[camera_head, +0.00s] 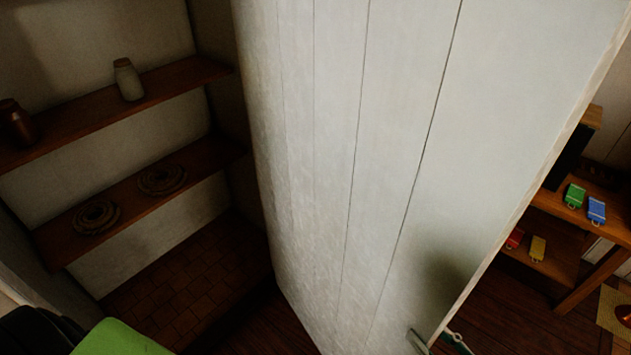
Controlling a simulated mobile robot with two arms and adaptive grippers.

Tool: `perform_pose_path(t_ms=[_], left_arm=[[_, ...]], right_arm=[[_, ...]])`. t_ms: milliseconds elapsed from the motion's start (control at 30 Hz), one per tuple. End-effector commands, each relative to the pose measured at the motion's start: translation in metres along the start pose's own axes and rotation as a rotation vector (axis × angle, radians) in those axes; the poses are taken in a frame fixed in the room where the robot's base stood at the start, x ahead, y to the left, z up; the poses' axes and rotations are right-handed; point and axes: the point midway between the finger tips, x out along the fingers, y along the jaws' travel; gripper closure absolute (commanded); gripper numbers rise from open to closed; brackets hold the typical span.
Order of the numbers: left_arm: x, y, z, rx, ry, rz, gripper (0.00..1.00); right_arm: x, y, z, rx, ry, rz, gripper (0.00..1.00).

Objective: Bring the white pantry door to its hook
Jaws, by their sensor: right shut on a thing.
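The white pantry door (340,140), made of vertical planks, stands open and fills the middle of the head view. Its free edge runs down the right side to the bottom. My right gripper (438,342) is at the low end of this edge, at the bottom of the picture. It is shut on the door, with one part on the plank face and another past the edge. The rest of this gripper is cut off by the frame. My left gripper is not in view. I cannot see the hook.
Left of the door is a pantry recess with an upper shelf (75,123) holding a pale jar (128,80) and a brown jar (15,124). The lower shelf (128,205) holds two coiled rings. Right of the door, a wooden shelf unit (548,262) holds small coloured items.

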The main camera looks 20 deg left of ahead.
Motion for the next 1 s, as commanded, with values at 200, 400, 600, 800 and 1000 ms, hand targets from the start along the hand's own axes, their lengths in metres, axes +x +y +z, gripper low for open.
perform_pose_path(t_ms=[200,400,600,800,1000], left_arm=[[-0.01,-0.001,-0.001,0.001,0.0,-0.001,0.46],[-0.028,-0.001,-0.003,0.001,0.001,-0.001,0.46],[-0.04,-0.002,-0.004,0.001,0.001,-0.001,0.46],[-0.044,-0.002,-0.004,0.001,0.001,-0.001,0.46],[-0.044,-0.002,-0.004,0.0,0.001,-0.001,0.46]], right_arm=[[0.002,-0.014,-0.003,0.007,0.002,0.012,0.97],[0.005,-0.052,-0.003,0.012,0.001,0.053,0.97],[0.01,-0.086,-0.003,0.009,0.0,0.095,0.97],[0.013,-0.11,-0.001,0.004,0.001,0.123,0.97],[0.013,-0.112,0.0,-0.001,0.001,0.125,0.97]])
